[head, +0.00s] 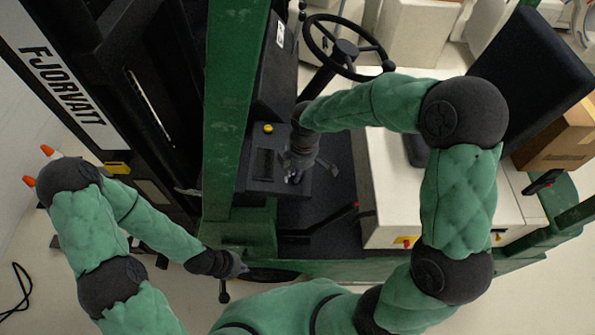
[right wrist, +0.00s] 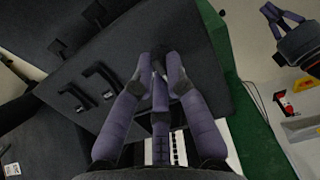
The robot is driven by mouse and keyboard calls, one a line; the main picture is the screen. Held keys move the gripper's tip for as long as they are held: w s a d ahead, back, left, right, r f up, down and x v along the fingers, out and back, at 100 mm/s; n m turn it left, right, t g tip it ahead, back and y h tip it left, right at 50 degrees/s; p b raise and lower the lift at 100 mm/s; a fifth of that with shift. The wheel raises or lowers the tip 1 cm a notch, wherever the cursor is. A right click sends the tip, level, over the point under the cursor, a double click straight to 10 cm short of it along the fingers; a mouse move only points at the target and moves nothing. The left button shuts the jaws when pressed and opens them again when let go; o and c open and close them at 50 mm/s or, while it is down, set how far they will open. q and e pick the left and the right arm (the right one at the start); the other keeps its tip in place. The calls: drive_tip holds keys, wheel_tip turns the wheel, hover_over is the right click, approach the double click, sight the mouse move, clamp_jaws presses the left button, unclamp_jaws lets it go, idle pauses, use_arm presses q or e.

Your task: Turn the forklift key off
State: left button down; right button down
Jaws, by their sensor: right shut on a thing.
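My right gripper (head: 297,172) reaches down to the dark console panel (head: 262,188) of the green forklift. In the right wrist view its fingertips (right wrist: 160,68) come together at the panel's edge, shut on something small. This is at the key's place, but the fingers hide the key and I cannot read its turn position. My left gripper (head: 236,266) is low beside the forklift's green side, away from the console. It also shows at the upper right of the right wrist view (right wrist: 284,18), where its fingers look spread and empty.
A yellow-topped button (head: 268,128) and dark levers (right wrist: 92,88) sit on the console. The steering wheel (head: 345,48) stands behind my right forearm. A green mast post (head: 233,90) rises left of the console. The black seat (head: 530,75) and a cardboard box (head: 560,135) are at right.

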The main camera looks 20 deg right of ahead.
idle(0.3)
drive_tip(key=c, duration=1.2)
unclamp_jaws()
drive_tip(key=shift+c, duration=0.2)
drive_tip(key=shift+r, duration=0.15)
wheel_tip(320, 180, up, 12)
drive_tip(key=d, duration=0.1)
drive_tip(key=shift+s, duration=0.15)
drive_tip(key=shift+f, duration=0.2)
